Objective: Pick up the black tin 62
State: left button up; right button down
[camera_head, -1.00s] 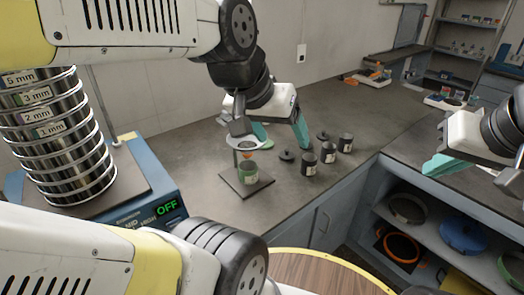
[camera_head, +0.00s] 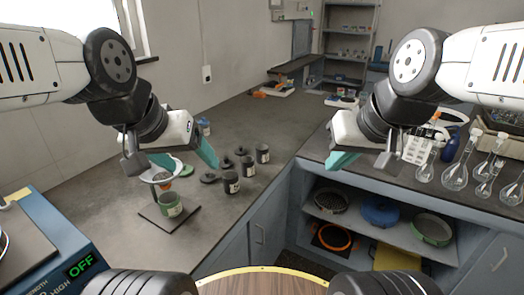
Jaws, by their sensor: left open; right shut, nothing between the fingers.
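Three black tins with pale labels stand in a row on the grey counter: a front one (camera_head: 231,183), a middle one (camera_head: 248,167) and a back one (camera_head: 262,154). Their label numbers are too small to read, so I cannot tell which is 62. My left gripper (camera_head: 188,164) is open and empty, left of the tins and above the counter near the funnel stand. My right gripper (camera_head: 362,162) is shut and empty, well to the right of the tins, in front of the right-hand counter.
Dark lids (camera_head: 208,178) lie beside the tins. A green tin (camera_head: 171,205) stands on a dark plate under a white funnel (camera_head: 160,176), close to my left gripper. Glass flasks (camera_head: 455,177) crowd the right counter. Shelves below hold pans, including a blue one (camera_head: 380,211).

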aim_at(262, 154)
jog(key=i+l+z, duration=0.15)
jog(key=z, duration=0.3)
jog(key=i+l+z, duration=0.15)
jog(key=z, duration=0.25)
jog(key=i, duration=0.05)
